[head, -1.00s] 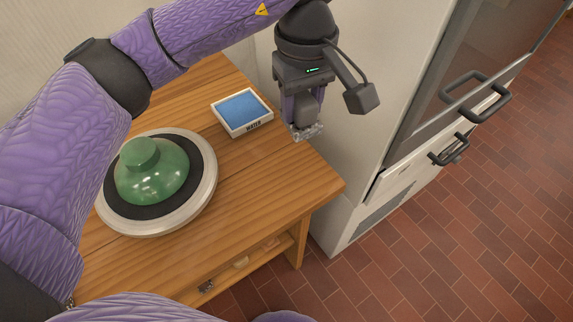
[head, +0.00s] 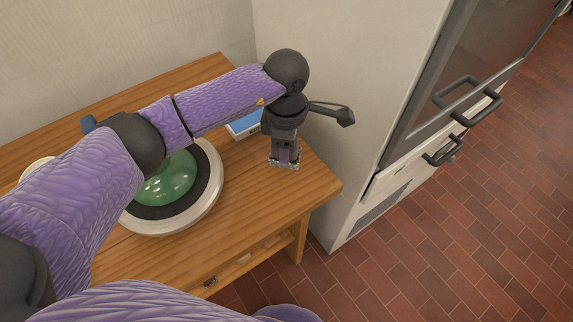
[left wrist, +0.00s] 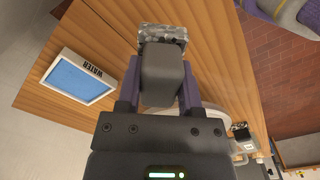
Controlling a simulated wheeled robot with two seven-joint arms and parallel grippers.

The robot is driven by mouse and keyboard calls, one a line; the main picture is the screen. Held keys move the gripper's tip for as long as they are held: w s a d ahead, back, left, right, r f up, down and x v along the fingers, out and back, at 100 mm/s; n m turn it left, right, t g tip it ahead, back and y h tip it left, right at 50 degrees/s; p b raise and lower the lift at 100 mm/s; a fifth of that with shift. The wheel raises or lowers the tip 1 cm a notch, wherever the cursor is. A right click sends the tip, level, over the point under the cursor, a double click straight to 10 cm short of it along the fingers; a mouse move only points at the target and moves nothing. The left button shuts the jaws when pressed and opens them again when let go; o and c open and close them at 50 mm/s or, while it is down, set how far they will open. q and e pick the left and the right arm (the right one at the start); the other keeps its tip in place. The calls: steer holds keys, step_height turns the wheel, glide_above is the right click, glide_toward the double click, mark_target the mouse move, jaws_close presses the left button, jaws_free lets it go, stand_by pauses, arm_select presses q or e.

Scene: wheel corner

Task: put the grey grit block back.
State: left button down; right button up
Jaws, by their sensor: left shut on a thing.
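My left gripper (head: 283,162) is over the right part of the wooden table, near its right edge. It is shut on the grey grit block, a dark grey piece (left wrist: 165,75) with a speckled pale grey end (left wrist: 162,34). In the left wrist view the block sits between the two purple fingers and its speckled end sticks out past them. In the head view the speckled end points down; whether it touches the table I cannot tell. My right gripper is not in view.
A white tray marked WATER (left wrist: 57,98) with a blue inside stands behind the gripper, partly hidden in the head view. A round wheel (head: 212,195) with a green dome is at left. Small things (head: 210,282) lie on a shelf below. A cabinet (head: 345,110) stands at right.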

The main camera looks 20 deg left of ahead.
arm_select(q)
step_height(320, 180, down, 5)
steer(key=shift+f+b, duration=0.1)
steer(key=shift+b, duration=0.5)
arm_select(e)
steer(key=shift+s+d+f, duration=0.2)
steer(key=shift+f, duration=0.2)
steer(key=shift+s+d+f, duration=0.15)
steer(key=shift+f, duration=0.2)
arm_select(q)
steer(key=shift+f+b, duration=0.4)
steer(key=shift+f, duration=0.1)
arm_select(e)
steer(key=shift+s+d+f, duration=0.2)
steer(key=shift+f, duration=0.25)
arm_select(q)
steer(key=shift+c, duration=1.2)
jaws_free()
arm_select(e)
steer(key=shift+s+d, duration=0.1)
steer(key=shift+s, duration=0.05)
